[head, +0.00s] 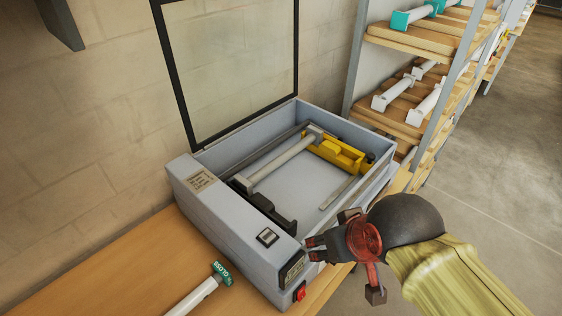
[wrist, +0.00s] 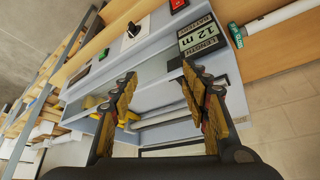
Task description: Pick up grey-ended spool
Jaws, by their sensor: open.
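A spool (head: 280,162) with a pale tube and grey ends lies inside the open grey laminator (head: 228,226), between a black holder (head: 264,207) and a yellow holder (head: 340,153). In the wrist view its tube (wrist: 165,119) shows beyond the fingers, partly hidden by them. My gripper (head: 332,238) is at the laminator's front right side, apart from the spool. In the wrist view the gripper (wrist: 160,75) is open, with nothing between its fingers, facing the laminator's front panel.
The laminator's clear lid (head: 232,65) stands raised at the back. A green-ended spool (head: 205,291) lies on the wooden table (head: 135,262) at the left. A shelf rack (head: 415,45) on the right holds several spools. The floor (head: 510,170) at right is clear.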

